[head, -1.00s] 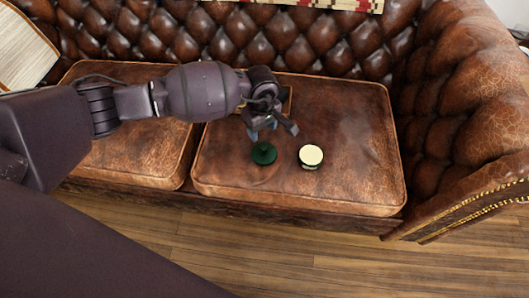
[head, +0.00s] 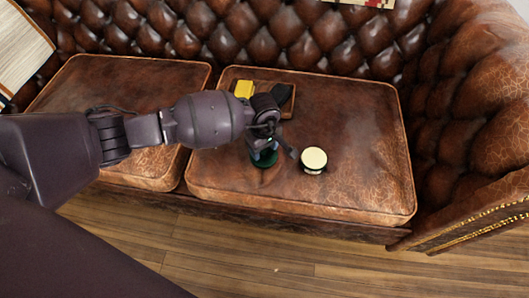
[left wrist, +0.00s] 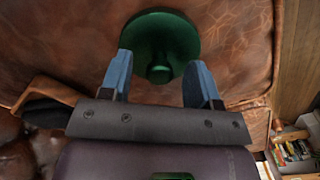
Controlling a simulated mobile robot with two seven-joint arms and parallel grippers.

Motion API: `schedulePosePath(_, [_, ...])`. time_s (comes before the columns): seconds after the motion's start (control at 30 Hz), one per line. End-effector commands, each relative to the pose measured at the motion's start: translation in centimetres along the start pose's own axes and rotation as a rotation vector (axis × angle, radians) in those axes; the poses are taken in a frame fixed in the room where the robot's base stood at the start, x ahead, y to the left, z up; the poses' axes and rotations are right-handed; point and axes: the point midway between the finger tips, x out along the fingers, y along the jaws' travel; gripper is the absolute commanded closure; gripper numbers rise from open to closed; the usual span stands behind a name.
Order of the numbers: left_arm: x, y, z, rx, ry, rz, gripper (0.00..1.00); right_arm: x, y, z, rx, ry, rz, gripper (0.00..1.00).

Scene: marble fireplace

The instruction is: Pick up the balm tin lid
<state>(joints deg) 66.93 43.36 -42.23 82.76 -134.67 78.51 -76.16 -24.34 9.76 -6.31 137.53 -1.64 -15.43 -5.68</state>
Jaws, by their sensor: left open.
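The balm tin lid (head: 257,160), a dark green disc, lies on the right seat cushion and is partly hidden by my left gripper in the head view. In the left wrist view the lid (left wrist: 160,27) shows a round knob pointing toward the camera. My left gripper (head: 278,154) is open and over the lid. In the left wrist view its blue fingertips (left wrist: 157,68) are on either side of the knob, with nothing gripped. An open round tin with a cream top (head: 313,159) stands to the right of the lid. My right gripper is not in view.
A brown tray (head: 289,107) with a yellow block (head: 244,89) and a dark item (head: 281,93) lies behind my gripper on the leather cushion (head: 350,130). The sofa's tufted back and right arm (head: 480,150) bound the seat. The cushion right of the tin is clear.

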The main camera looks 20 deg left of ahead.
Motion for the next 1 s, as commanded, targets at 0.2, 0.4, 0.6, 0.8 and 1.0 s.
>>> schedulePosePath(0.2, [-0.2, 0.1, 0.0, 0.0, 0.0, 0.002, 0.56, 0.0, 0.0, 0.0, 0.0, -0.001, 0.0, 0.21])
schedulePosePath(0.4, [-0.1, 0.0, 0.0, 0.0, 0.0, 0.001, 0.87, 0.0, 0.0, 0.0, 0.0, -0.001, 0.0, 0.21])
schedulePosePath(0.6, [-0.1, 0.0, 0.0, 0.0, 0.0, 0.001, 0.97, 0.0, 0.0, 0.1, 0.0, -0.003, 0.0, 0.21])
schedulePosePath(0.8, [-0.8, 0.1, -0.1, 0.0, 0.001, 0.004, 0.97, -0.1, 0.1, -0.1, -0.002, -0.003, 0.002, 0.21])
schedulePosePath(1.0, [-4.5, 0.4, -0.2, 0.0, 0.006, 0.013, 0.97, -0.2, 0.0, -0.6, -0.023, -0.036, -0.007, 0.21])
